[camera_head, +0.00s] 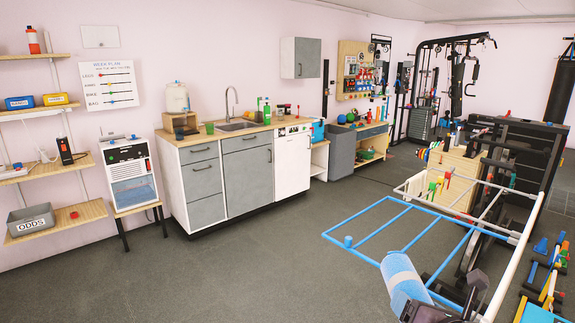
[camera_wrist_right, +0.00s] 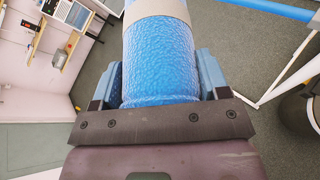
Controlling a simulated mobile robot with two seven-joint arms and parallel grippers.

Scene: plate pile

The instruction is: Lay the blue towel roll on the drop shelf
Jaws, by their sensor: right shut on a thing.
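The blue towel roll (camera_head: 400,279) has a pale band around it and is tilted at the lower right of the head view. My right gripper (camera_head: 436,302) is shut on its near end. In the right wrist view the roll (camera_wrist_right: 160,58) sits between the two fingers of the right gripper (camera_wrist_right: 160,84), with the pale band farther out. No shelf is clearly marked as the drop shelf. Wooden wall shelves (camera_head: 35,174) stand at the far left, well away from the roll. My left gripper is not in view.
A blue and white tube frame (camera_head: 369,211) lies just beyond the roll. Black gym machines and a rack of coloured items crowd the right. A counter with a sink (camera_head: 237,126) and a small white cabinet (camera_head: 128,170) line the wall. The grey floor between is clear.

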